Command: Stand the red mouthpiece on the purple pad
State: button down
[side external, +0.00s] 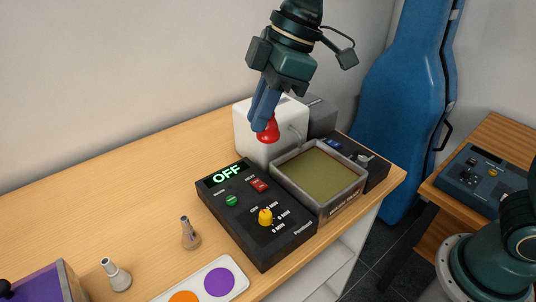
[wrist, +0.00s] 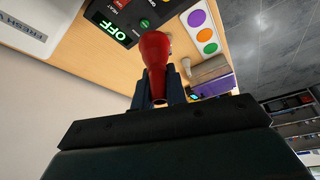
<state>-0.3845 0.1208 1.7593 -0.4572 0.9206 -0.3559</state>
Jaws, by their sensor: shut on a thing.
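The red mouthpiece (side external: 268,132) is held up in the air by my gripper (side external: 263,116), in front of a white machine in the side view. My gripper's blue fingers are shut on it. In the wrist view the mouthpiece (wrist: 155,50) rises from between the fingers (wrist: 158,90), wide end away from them. The purple pad (side external: 219,282) is a bare disc on a white strip at the bottom of the side view. It also shows at the top of the wrist view (wrist: 196,18). My gripper is well away from the pad.
A brown mouthpiece (side external: 190,234) and a grey one (side external: 117,275) stand near the strip (side external: 241,289). An orange disc (side external: 184,297) neighbours the purple one.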

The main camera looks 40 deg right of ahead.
jog(key=s+a+n+g, duration=0.1)
jog(key=s+a+n, duration=0.15)
jog(key=a, duration=0.55)
jog(key=s+a+n+g, duration=0.1)
jog(key=s+a+n, duration=0.15)
jog(key=a, duration=0.45)
jog(key=shift+m, duration=0.4)
jog(key=f, duration=1.6)
jog(key=shift+s+a+f, duration=0.2)
jog(key=shift+s+f, duration=0.1)
jog(key=shift+s, duration=0.05)
jog(key=shift+f, duration=0.1)
jog(key=shift+f, duration=2.05)
jog(key=c, duration=1.4)
grip_release()
jog(key=shift+f, duration=0.1)
jog(key=shift+c, duration=0.2)
jog(key=v, duration=1.2)
jog(key=shift+s+d, duration=0.2)
jog(key=shift+s, duration=0.05)
